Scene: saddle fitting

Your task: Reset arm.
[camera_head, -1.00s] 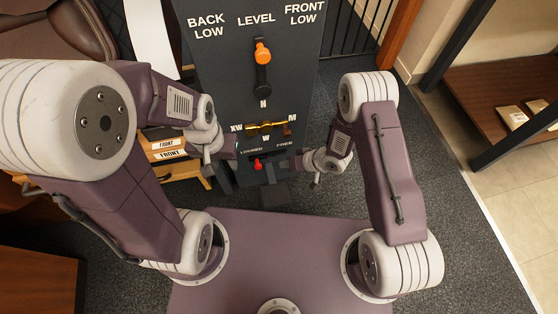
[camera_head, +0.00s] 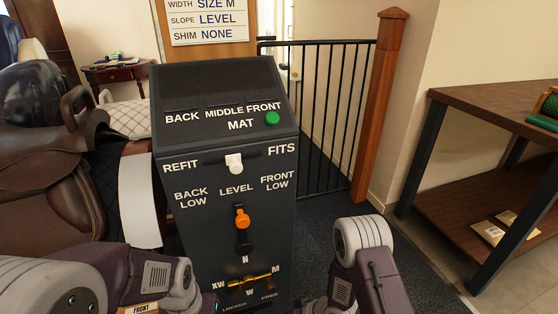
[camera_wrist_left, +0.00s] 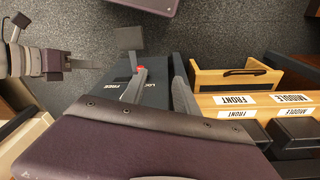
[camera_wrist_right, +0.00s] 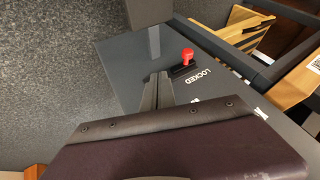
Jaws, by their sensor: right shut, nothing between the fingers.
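My left gripper (camera_wrist_left: 160,82) is open and empty in the left wrist view, over the lower part of the dark panel, with the red knob (camera_wrist_left: 140,69) seen close by its fingertip. My right gripper (camera_wrist_right: 157,82) is shut and empty in the right wrist view. The red knob (camera_wrist_right: 187,56) stands beside the LOCKED label, apart from my right fingertips. In the head view my arms show at the bottom edge, and the fingertips are not clearly visible. The panel (camera_head: 222,150) carries an orange knob (camera_head: 242,219) below LEVEL and a brass pointer (camera_head: 248,283).
The panel also has a white knob (camera_head: 234,163) between REFIT and FITS and a green button (camera_head: 272,118). A brown saddle (camera_head: 45,190) is at left. Labelled wooden trays (camera_wrist_left: 235,78) lie beside the left gripper.

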